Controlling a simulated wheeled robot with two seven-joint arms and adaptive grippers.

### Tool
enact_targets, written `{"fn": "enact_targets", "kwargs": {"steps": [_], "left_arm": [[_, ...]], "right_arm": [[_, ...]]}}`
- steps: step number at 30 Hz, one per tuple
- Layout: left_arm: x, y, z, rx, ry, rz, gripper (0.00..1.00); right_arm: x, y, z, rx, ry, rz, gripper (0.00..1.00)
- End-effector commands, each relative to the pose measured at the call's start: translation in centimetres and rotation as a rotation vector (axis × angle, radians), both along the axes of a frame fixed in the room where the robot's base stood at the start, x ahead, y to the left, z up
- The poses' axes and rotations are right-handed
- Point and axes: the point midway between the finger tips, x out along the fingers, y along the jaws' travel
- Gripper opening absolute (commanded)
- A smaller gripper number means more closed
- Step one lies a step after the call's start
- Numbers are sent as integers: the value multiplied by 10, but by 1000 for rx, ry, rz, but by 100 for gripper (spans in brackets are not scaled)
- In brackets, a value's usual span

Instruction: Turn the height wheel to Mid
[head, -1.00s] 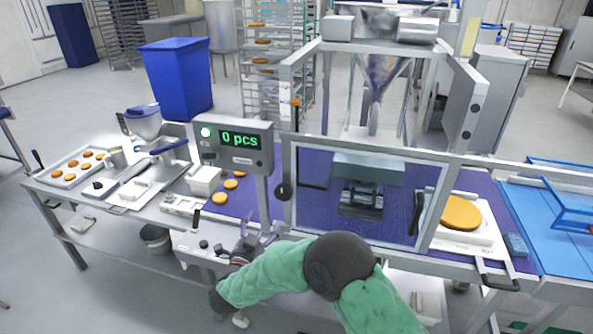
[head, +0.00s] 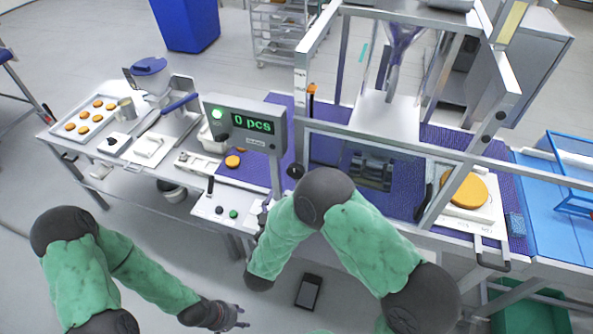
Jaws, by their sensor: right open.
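A small round black wheel (head: 295,171) sits at the left side of the framed machine, beside the display post. It looks like the height wheel, but its marks and setting are too small to read. My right gripper (head: 264,217) is open at the front edge of the machine, below and left of that wheel and apart from it. My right forearm partly hides it. My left gripper (head: 240,316) hangs low over the floor in front of the bench, away from the machine. Its fingers are too small to judge.
A display (head: 244,123) reads "0 pcs". A control box (head: 226,212) with a lever and buttons stands just left of my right gripper. Orange rounds lie on a tray (head: 72,140) at left, and a large one on a scale (head: 480,215) at right.

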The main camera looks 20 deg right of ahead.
Motion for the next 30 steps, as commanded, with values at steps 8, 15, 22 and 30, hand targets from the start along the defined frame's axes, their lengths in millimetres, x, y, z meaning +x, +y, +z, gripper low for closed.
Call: {"fn": "enact_targets", "kwargs": {"steps": [8, 15, 22, 30], "left_arm": [[0, 0, 4, 0, 0, 0, 40], [0, 0, 6, 0, 0, 0, 40], [0, 0, 7, 0, 0, 0, 40], [0, 0, 7, 0, 0, 0, 40]], "right_arm": [[42, -26, 1, 3, -3, -6, 79], [71, -43, 0, 2, -2, -5, 79], [83, -49, 1, 2, -2, -3, 79], [83, -49, 1, 2, -2, -2, 76]]}}
